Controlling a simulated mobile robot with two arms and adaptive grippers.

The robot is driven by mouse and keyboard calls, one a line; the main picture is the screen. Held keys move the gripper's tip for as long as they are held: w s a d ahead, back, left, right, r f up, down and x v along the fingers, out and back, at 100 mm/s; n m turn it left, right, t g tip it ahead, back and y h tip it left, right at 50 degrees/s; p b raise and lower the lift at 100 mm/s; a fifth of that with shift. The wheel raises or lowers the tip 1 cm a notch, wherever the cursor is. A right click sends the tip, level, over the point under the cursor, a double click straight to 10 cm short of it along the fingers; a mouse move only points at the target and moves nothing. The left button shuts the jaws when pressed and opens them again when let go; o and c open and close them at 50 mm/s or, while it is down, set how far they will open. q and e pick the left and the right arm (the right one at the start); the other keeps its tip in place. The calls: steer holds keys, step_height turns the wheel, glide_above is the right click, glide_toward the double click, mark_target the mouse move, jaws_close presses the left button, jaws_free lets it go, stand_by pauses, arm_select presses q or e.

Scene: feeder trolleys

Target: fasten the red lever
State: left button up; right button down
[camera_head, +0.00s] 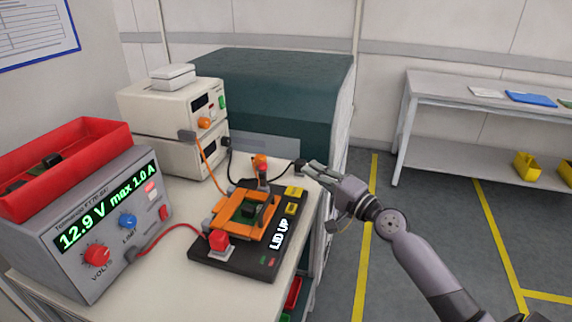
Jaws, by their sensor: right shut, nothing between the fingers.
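A black test fixture (236,258) with an orange frame (237,231) lies on the light bench top; a green part (250,210) shows inside the frame. Its display reads "LID UP". A red block (219,240) sits on a grey mount at the fixture's near left corner. A smaller orange and red upright piece (261,166) stands at its far edge. I cannot tell for certain which of these is the red lever. My right gripper (304,167) is shut and empty, beyond the fixture's far right corner, apart from both red pieces. My left gripper is not in view.
A power supply (80,240) reading "12.9 V max 1.0 A" stands left, with a red bin (60,160) on top. Red, orange and black cables run around the fixture. Cream instruments (165,110) stand behind. Open floor and a grey table (440,85) lie right.

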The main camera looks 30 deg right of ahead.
mark_target(263, 174)
steer(key=w+a+p, duration=0.1)
steer(key=w, duration=0.2)
steer(key=w+a+p, duration=0.1)
steer(key=w+a, duration=0.1)
steer(key=w, duration=0.1)
steer(key=w+a+p, duration=0.1)
steer(key=w, duration=0.1)
steer(key=shift+w+a+r+p, duration=0.2)
steer(key=shift+w+p, duration=0.2)
steer(key=shift+s+a, duration=0.3)
steer(key=shift+s+a+f, duration=0.1)
steer(key=shift+s+a, duration=0.05)
steer(key=shift+a, duration=0.05)
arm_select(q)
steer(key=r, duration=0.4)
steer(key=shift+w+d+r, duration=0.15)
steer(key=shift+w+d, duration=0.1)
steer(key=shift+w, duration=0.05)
arm_select(e)
steer(key=shift+a+f, duration=0.1)
steer(key=shift+f, duration=0.05)
steer(key=shift+b, duration=0.3)
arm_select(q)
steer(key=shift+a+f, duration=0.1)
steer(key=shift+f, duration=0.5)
arm_select(e)
steer(key=shift+n, duration=0.3)
